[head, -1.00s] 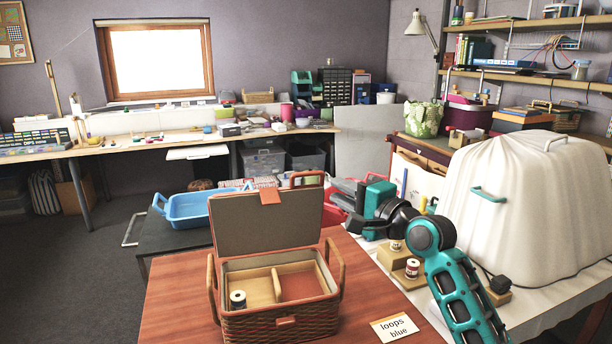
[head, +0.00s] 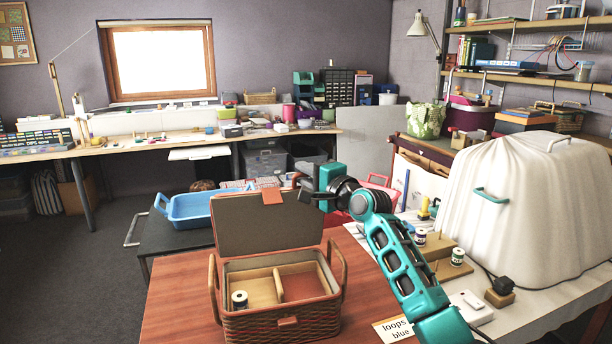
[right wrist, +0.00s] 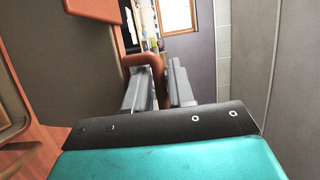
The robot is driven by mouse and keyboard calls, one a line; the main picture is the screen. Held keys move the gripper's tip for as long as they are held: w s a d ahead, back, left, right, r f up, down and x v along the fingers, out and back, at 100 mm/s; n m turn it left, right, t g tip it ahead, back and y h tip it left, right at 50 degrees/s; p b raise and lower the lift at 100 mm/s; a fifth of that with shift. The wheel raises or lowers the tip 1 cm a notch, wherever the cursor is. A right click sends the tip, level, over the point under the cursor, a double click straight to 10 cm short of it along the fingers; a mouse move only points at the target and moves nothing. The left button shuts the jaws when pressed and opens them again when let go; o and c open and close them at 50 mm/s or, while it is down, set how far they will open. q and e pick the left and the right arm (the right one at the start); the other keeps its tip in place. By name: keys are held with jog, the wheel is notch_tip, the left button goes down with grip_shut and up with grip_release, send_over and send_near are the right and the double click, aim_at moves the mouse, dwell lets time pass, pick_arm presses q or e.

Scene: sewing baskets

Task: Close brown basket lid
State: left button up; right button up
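The brown wicker basket (head: 285,324) stands on the red-brown table with its lid (head: 262,225) open, raised upright at the back and leaning slightly backward. My right gripper (head: 302,188) is at the lid's upper right corner. In the right wrist view its two fingers (right wrist: 162,86) are apart, with a brown handle-like bar (right wrist: 147,61) by their tips and partly hidden; I cannot tell whether they touch it. The lid's dark panel (right wrist: 78,70) is to their left. My left gripper is not in view.
A thread spool (head: 239,299) stands in the basket's left compartment. A blue tray (head: 190,208) lies on a dark surface behind. At right are spools on wooden blocks (head: 450,269), a white-covered object (head: 535,200) and a "loops blue" card (head: 392,330).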

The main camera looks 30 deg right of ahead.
jog(key=shift+c, duration=0.5)
grip_shut()
jog(key=shift+a, duration=0.1)
